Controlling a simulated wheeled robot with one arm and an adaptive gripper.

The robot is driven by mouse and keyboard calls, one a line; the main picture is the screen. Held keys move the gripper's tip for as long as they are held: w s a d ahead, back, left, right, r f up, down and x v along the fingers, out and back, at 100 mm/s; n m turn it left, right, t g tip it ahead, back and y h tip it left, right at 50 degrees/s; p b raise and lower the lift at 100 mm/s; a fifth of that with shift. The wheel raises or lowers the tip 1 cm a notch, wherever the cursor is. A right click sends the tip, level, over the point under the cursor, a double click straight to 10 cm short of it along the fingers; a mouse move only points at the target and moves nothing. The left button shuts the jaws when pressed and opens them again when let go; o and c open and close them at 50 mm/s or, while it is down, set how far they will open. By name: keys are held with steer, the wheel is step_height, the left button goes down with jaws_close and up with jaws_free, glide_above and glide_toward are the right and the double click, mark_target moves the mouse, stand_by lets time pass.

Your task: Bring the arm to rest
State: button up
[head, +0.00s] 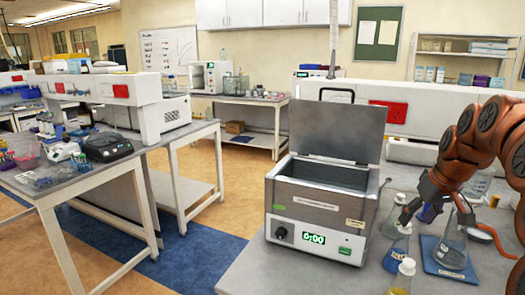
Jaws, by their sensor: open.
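My orange arm comes in from the right. My gripper (407,218) is at its lower end, small and partly blurred, pointing down and left above the right bench. It is open, close to the flasks in the picture. I cannot tell whether it touches any. A flask with blue liquid (396,256) stands just below it. A flask with dark contents (452,252) stands on a blue mat (440,266) to its right, partly behind my arm.
A water bath (318,207) with raised lid (338,130) and a lit green display stands left of my gripper. An orange tube (490,232) lies right. Bare bench (250,275) shows at front left.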

steer(key=s+a+f+g, duration=0.1)
steer(key=s+a+f, duration=0.1)
steer(key=s+a, duration=0.55)
steer(key=s+a+f+g, duration=0.1)
steer(key=s+a+f, duration=0.2)
steer(key=s+a, duration=0.4)
steer(key=s+a+f+g, duration=0.1)
steer(key=s+f, duration=0.3)
steer(key=s, duration=0.6)
steer(key=s+a+f+m+g+h, duration=0.1)
steer(key=s+a+f, duration=0.3)
steer(key=s, duration=0.6)
steer(key=shift+a+f+g, duration=0.3)
steer(key=shift+f+g, duration=0.2)
steer(key=shift+g, duration=0.2)
